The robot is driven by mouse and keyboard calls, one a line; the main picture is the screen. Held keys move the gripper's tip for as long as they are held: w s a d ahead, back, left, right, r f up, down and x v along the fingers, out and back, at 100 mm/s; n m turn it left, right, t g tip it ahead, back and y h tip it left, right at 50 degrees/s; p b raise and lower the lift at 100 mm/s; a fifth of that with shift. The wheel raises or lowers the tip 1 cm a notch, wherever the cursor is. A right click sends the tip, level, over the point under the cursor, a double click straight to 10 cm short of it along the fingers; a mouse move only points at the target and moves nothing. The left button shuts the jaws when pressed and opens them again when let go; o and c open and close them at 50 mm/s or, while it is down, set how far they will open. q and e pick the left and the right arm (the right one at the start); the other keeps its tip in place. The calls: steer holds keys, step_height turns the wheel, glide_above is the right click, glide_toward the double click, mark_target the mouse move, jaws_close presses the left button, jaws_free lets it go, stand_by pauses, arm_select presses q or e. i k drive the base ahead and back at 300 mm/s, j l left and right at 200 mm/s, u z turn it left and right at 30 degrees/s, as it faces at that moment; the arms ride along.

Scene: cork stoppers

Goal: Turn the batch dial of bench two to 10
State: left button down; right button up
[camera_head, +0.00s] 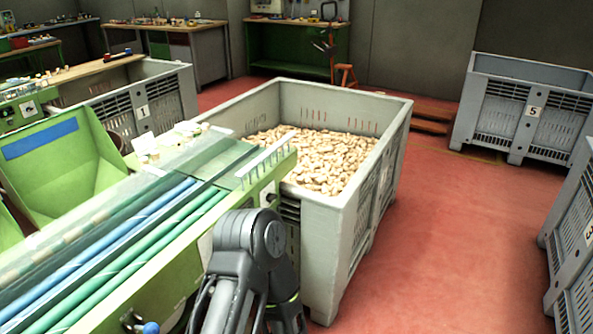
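A green sorting bench (160,300) with blue and green rollers fills the lower left. A small dark dial (268,194) on a pale plate sits on its end face, just above my arm. Its setting is too small to read. A second bench (70,97) at the far left carries a similar dark dial on a white plate (28,108), also unreadable. I cannot tell from any marking which bench is bench two. A dark grey link of one of my arms rises at bottom centre, in front of the bench end. Neither gripper's fingers show.
A large grey crate (357,205) full of cork pieces (320,160) stands against the bench end. Crate 1 (155,112) is at back left, crate 5 (530,115) at back right, another crate (577,250) at the right edge. Red floor (450,240) between them is clear.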

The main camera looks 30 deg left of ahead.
mark_target(269, 198)
steer(key=k+j, duration=0.15)
steer(key=k, duration=0.5)
steer(key=k+j+u, duration=0.1)
steer(key=k, duration=0.55)
steer(key=u, duration=2.45)
steer(key=z, duration=1.75)
steer(key=i+l+z, duration=0.15)
steer(key=i+z, duration=0.15)
steer(key=i, duration=0.45)
steer(key=i+z, duration=0.25)
steer(key=i, duration=0.45)
